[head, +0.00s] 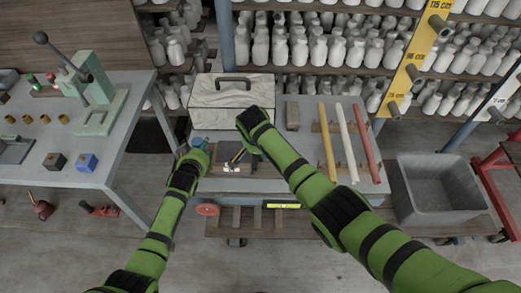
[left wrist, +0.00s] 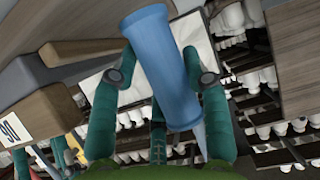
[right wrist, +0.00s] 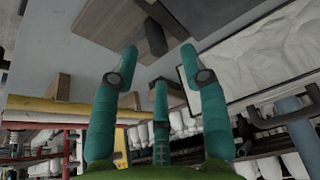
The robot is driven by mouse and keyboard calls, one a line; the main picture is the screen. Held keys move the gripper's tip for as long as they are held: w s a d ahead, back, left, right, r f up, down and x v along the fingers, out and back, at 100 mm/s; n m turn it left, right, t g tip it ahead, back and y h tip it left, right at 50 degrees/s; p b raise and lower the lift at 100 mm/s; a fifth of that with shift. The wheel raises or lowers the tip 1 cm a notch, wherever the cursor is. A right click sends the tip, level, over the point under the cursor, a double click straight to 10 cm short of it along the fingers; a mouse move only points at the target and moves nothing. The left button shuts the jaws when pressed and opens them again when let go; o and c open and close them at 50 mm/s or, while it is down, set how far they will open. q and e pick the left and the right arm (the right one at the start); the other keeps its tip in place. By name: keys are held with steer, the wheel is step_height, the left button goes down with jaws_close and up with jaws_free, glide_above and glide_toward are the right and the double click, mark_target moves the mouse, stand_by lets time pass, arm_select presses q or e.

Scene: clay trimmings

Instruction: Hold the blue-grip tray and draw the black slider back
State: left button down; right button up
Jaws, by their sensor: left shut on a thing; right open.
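The tray (head: 231,168) lies near the front edge of the middle table, with dark and pale parts on top, partly hidden by my right gripper. My left gripper (head: 197,149) is shut on its blue grip (left wrist: 160,68), which stands between both fingers in the left wrist view. My right gripper (head: 243,149) hangs over the tray's right side. In the right wrist view its fingers (right wrist: 159,58) are apart with nothing between them. A dark upright piece (right wrist: 155,36) on a wooden part shows just beyond the fingertips; I cannot tell whether it is the black slider.
A pale box (head: 233,98) with a dark handle stands behind the tray. Yellow, white and red rods (head: 344,140) lie on wooden rests at right. A grey bin (head: 435,190) stands right of the table. A bench (head: 70,150) with a green press stands left.

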steer(key=shift+x, duration=1.5)
steer(key=shift+w+f, duration=0.1)
steer(key=shift+f, duration=0.4)
jaws_close()
